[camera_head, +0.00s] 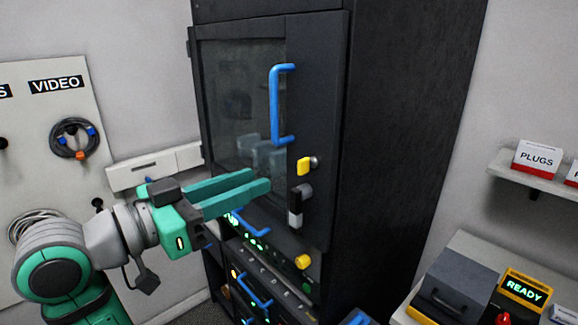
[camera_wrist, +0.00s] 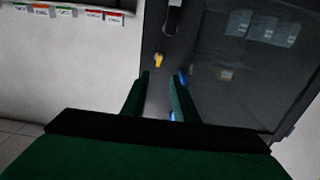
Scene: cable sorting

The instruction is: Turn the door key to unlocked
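The yellow door key (camera_head: 303,166) sits in a round silver lock on the dark cabinet door, below the blue door handle (camera_head: 278,105) and above a black and white latch (camera_head: 296,205). The key's bow looks flat and roughly upright. My gripper (camera_head: 263,181) is in front of the door, left of the key, with its teal fingers apart and nothing held. In the wrist view, my gripper (camera_wrist: 161,76) has its two fingers spread, with the yellow key (camera_wrist: 158,58) just beyond the tips, near the middle of the gap. I see no contact.
The cabinet (camera_head: 390,150) has a glass door panel (camera_head: 235,90). Lit equipment and more blue handles sit below the door. A yellow knob (camera_head: 302,262) is on the lower front. A pegboard (camera_head: 40,110) with cables is at left; a bench with a READY sign (camera_head: 525,288) is at right.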

